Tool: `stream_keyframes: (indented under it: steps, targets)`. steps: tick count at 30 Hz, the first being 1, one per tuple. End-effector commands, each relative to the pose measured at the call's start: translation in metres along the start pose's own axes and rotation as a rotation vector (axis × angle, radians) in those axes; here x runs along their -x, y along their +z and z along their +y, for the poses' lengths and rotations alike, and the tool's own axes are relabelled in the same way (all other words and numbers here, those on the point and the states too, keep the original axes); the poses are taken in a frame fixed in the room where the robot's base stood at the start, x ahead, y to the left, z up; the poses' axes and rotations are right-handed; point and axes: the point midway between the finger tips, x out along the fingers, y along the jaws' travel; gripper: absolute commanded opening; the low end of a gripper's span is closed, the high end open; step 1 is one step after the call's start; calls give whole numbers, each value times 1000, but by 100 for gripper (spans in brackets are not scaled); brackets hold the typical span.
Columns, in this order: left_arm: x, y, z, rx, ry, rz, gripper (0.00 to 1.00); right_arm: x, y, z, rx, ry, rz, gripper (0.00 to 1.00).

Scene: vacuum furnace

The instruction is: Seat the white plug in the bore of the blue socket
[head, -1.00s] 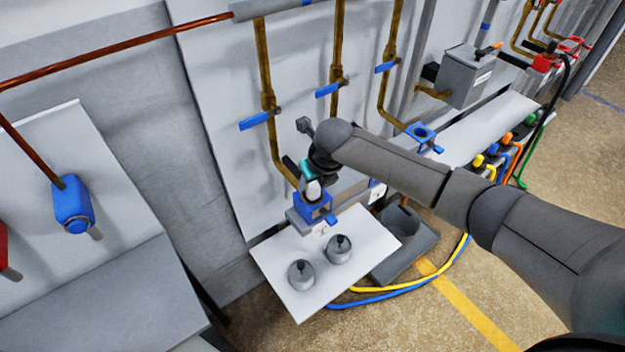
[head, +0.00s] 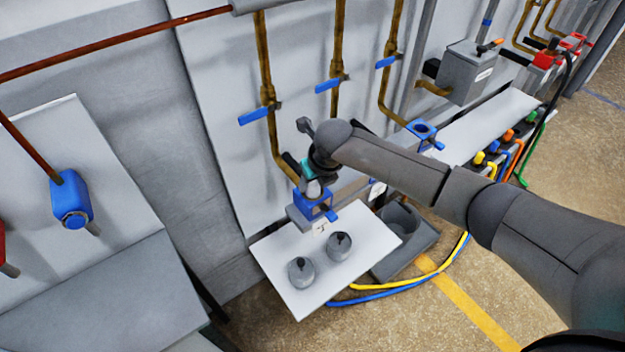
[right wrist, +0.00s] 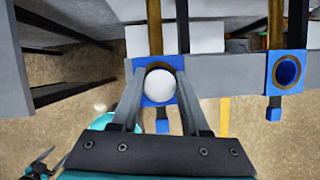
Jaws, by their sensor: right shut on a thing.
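My right gripper (head: 313,178) is shut on the white plug (head: 313,189) and holds it upright at the top of a blue socket (head: 314,204) on the wall bracket. In the right wrist view, the round white plug (right wrist: 161,86) sits between the two fingers. It overlaps the blue socket (right wrist: 143,75), and a brass-coloured ring shows around its edge. The plug hides the bore, so I cannot tell how deep it sits. My left gripper is not in view.
A second blue socket (head: 422,131) with an open bore stands to the right. Below the plug, a white shelf (head: 290,250) holds two grey knobbed weights (head: 301,272). A grey bin (head: 415,250) stands beside it. Brass pipes with blue handles (head: 253,115) run behind.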

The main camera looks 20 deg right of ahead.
Motion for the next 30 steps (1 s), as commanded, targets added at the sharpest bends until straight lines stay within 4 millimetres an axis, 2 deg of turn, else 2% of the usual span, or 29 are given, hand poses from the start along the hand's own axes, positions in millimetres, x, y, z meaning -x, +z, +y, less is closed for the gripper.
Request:
stream_keyframes:
  steps: [6,7,16,25,30]
  targets:
    - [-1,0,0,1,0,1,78,-2,-2,0,0,-1,3,0]
    - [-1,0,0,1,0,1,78,-3,-2,0,0,-1,3,46]
    - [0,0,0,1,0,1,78,-2,-2,0,0,-1,2,80]
    - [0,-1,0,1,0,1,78,-1,-2,0,0,-1,2,80]
    - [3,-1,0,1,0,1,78,12,0,-1,0,-1,0,80]
